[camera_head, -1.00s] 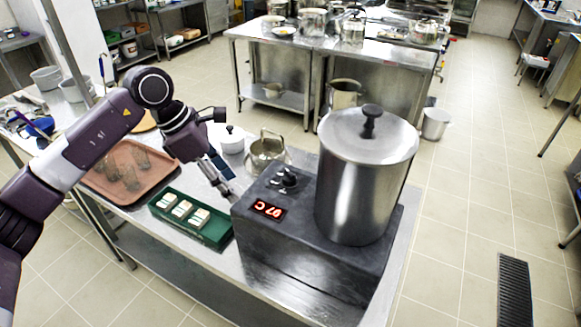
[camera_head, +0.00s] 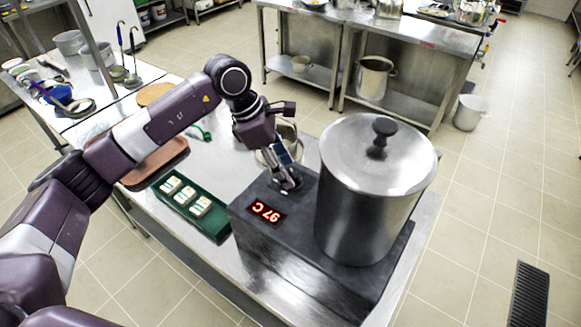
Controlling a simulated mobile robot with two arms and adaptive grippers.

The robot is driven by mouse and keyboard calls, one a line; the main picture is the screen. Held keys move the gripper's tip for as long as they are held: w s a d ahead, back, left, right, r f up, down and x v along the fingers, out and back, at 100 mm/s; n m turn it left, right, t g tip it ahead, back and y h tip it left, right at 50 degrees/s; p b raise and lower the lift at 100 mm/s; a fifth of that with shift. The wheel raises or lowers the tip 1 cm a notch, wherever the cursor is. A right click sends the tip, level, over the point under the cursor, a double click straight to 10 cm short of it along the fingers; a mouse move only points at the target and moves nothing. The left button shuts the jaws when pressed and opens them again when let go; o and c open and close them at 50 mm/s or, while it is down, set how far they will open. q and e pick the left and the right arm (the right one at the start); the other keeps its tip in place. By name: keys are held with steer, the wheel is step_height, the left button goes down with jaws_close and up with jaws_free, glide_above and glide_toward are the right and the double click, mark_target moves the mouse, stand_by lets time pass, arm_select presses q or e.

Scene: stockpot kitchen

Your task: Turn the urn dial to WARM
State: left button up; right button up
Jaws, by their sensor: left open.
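The urn is a lidded steel pot (camera_head: 365,220) on a dark grey heater box (camera_head: 318,262). A red display (camera_head: 266,212) on the box's top reads 97 C, seen upside down. My left gripper (camera_head: 291,187) is open and points down at the box's top beside the pot, where the black dial sits. The fingers cover most of the dial, so its pointer and marks cannot be read. I cannot tell whether the fingers touch it. My right gripper is out of view.
A green tray (camera_head: 222,228) with several small white-topped blocks lies left of the box. A brown tray (camera_head: 140,178) is partly behind my arm. A steel pot (camera_head: 284,137) stands behind my gripper. Ladles and bowls crowd the table's far left.

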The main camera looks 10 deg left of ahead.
mark_target(291, 173)
arm_select(q)
steer(key=shift+p+x, duration=0.35)
steer(key=shift+x, duration=0.8)
steer(key=shift+w+d+f, duration=0.2)
steer(key=shift+w+f, duration=0.05)
steer(key=shift+w, duration=0.1)
steer(key=shift+f, duration=0.1)
steer(key=shift+s, duration=0.1)
steer(key=c, duration=1.1)
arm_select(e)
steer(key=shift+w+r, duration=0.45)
